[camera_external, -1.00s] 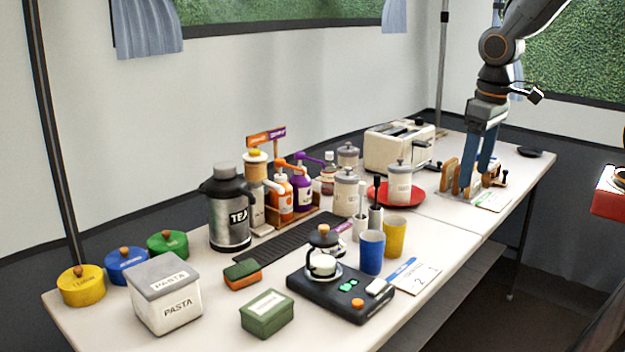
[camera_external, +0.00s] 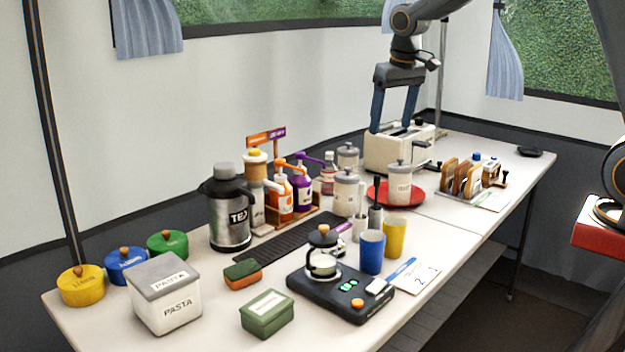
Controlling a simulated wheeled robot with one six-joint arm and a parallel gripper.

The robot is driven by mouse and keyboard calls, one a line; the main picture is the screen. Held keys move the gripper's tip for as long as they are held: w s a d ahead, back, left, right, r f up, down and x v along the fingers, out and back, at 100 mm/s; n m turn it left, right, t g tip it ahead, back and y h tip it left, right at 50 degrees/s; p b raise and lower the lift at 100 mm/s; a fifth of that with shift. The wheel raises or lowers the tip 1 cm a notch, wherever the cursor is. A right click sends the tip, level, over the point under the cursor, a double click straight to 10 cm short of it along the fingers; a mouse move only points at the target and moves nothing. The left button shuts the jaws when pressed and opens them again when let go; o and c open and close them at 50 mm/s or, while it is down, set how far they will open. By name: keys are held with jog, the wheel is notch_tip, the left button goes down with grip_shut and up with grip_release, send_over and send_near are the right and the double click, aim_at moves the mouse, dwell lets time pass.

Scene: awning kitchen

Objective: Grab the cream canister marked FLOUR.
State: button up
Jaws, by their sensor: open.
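Three cream canisters with grey lids stand near the middle of the table; their labels are too small to read, so I cannot tell which is marked FLOUR. One canister (camera_external: 399,186) stands on a red plate (camera_external: 377,193). Another canister (camera_external: 346,195) stands to its left, by the pump bottles. The third canister (camera_external: 347,158) is behind, partly hidden. My gripper (camera_external: 392,122) is open and empty, fingers pointing down. In the picture it overlaps the white toaster, above and behind the canister on the plate, touching no canister.
The toaster (camera_external: 388,152) stands behind the red plate. A TEA flask (camera_external: 228,215) stands left. The far right table end is mostly clear.

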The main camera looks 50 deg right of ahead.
jog(key=w+d+f+m+t+h+b, duration=0.1)
jog(key=w+d+m+b, duration=0.15)
jog(key=w+d, duration=0.6)
jog(key=w+d+f+m+h+b, duration=0.15)
jog(key=w+d+b, duration=0.25)
jog(key=w, duration=0.9)
jog(key=m, duration=0.1)
send_near(351, 151)
jog(key=shift+y, duration=0.35)
jog(key=x, duration=1)
jog(key=shift+d+f+b, duration=0.25)
jog(key=shift+b, duration=0.1)
jog(key=shift+p+x, duration=0.35)
jog(key=shift+x, duration=2.3)
jog(key=shift+w+r, duration=0.1)
jog(key=shift+w, duration=0.05)
grip_shut()
